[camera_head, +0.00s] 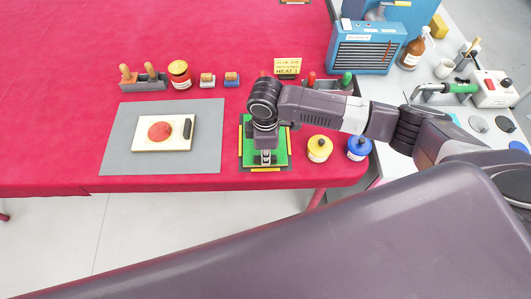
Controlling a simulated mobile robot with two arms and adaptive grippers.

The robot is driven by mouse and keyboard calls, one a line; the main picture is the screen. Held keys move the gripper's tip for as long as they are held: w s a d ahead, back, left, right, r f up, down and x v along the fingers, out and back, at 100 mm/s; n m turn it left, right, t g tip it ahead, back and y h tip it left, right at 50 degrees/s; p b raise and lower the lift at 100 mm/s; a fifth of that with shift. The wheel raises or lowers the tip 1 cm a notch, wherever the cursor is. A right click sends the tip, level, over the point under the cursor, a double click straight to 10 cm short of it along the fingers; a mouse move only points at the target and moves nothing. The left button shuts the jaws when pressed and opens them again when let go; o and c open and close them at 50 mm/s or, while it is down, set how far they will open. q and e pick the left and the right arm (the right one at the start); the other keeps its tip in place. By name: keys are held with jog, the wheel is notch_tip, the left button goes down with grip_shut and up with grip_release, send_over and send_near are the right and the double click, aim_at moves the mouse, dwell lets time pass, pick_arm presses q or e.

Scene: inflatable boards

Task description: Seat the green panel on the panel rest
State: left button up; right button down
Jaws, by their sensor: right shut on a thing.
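The green panel (281,155) is near the table's front edge, under my right arm. Short yellow strips (241,142) show along its left, right and front sides, and a thin dark border, which seems to be the panel rest (243,168), shows around it. My right gripper (265,156) points down over the middle of the panel and is shut on it; the wrist hides the panel's back part. I cannot tell whether the panel touches the rest or is just above it. My left gripper is not in view.
A grey mat (120,150) with a white board (147,133) bearing a red patch lies left. Yellow (319,149) and blue (358,149) pots stand close on the right.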

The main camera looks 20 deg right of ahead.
dwell(0.3)
jog(key=c, duration=1.8)
grip_release()
jog(key=shift+c, duration=0.2)
jog(key=shift+o, duration=0.2)
jog(key=o, duration=0.4)
jog(key=shift+r, duration=0.1)
jog(key=shift+r+p, duration=2.95)
jog(key=shift+p, duration=0.7)
